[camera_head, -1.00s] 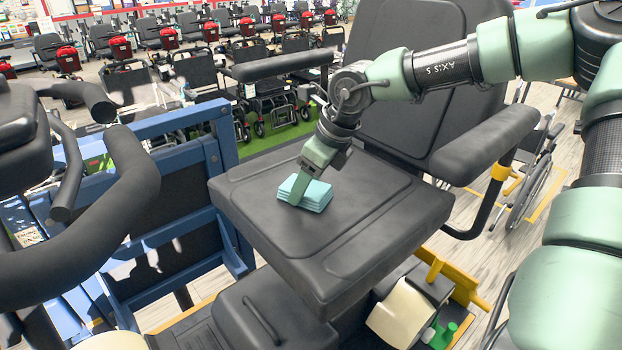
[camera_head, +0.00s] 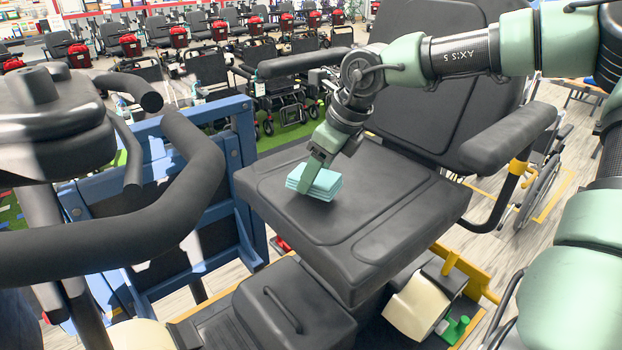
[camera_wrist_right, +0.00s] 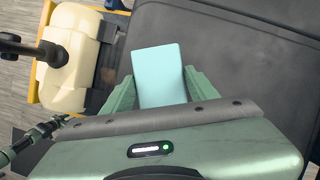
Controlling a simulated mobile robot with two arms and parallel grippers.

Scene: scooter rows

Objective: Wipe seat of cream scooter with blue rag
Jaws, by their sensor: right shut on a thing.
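The cream scooter shows its black seat (camera_head: 385,215) in the middle of the head view, with cream body panels (camera_head: 415,305) below it. The folded light-blue rag (camera_head: 322,184) lies against the left part of the seat top. My right gripper (camera_head: 308,182) points down and is shut on the rag. In the right wrist view the rag (camera_wrist_right: 159,72) sits between the two green fingers, with the dark seat (camera_wrist_right: 230,60) around it. Part of the rag is hidden by the fingers. My left gripper is not in view.
Black handlebars (camera_head: 130,240) fill the left foreground. A blue frame (camera_head: 235,150) stands beside the seat. Armrests (camera_head: 508,135) flank the seat, and the backrest (camera_head: 445,70) rises behind. A wheelchair (camera_head: 540,185) stands at right. Rows of scooters are farther back.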

